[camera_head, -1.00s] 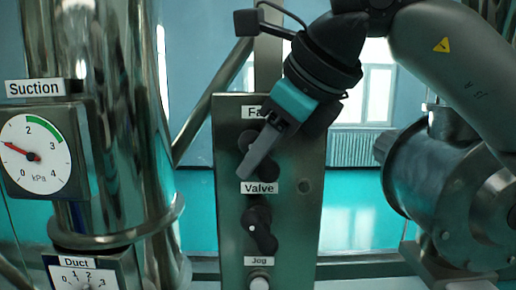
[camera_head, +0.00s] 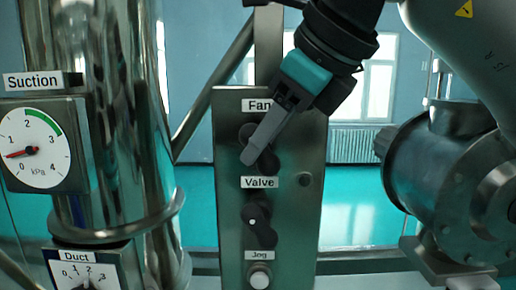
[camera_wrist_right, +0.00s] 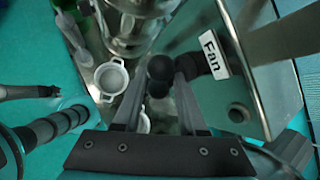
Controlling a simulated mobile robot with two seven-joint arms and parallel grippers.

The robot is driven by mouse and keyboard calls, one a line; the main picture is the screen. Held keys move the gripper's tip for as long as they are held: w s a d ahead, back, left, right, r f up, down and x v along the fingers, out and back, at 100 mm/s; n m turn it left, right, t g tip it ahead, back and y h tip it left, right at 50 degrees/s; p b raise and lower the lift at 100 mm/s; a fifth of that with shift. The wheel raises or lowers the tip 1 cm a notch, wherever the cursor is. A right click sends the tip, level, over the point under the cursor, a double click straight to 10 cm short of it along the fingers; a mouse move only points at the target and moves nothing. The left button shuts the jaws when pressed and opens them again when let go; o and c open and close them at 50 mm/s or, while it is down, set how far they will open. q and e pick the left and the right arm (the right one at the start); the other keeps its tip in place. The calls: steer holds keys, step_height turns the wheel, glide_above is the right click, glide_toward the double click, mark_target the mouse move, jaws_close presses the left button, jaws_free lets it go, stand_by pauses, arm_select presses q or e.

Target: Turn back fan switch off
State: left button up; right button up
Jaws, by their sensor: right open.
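The black fan switch (camera_head: 267,162) sits under the "Fan" label (camera_head: 257,105) on the upright metal panel. It looks tilted from upper left to lower right, with its middle hidden behind my right gripper (camera_head: 249,158). That gripper reaches down from the upper right, in front of the switch. In the right wrist view, the black rounded end of the switch (camera_wrist_right: 160,68) shows between the two open fingers of the gripper (camera_wrist_right: 158,95). I cannot tell whether a finger touches it. My left gripper is not seen.
Below are the black valve switch (camera_head: 257,222) and the pale jog button (camera_head: 260,276). A suction gauge (camera_head: 32,148) and duct gauge (camera_head: 82,272) are at left by a shiny metal pipe (camera_head: 100,120). A metal motor-like housing (camera_head: 425,175) stands right of the panel.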

steer(key=v, duration=1.3)
steer(key=shift+b, duration=0.45)
steer(key=shift+s+d, duration=0.1)
